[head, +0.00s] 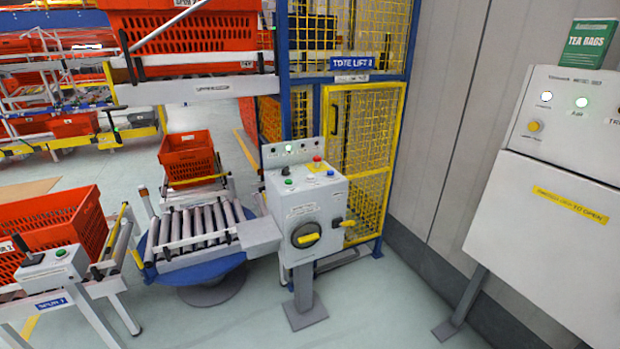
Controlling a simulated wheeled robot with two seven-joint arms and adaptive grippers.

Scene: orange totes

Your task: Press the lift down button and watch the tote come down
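A grey control box (297,211) stands on a post at the centre. An orange tote (205,36) sits on the raised conveyor at upper left. Neither gripper is in view.
A roller turntable (200,220) on a blue round base stands left of the box. Orange totes (187,157) (50,221) sit on low conveyors. A grey cabinet (555,210) stands at right against the wall. The floor (385,310) between box and cabinet is clear.

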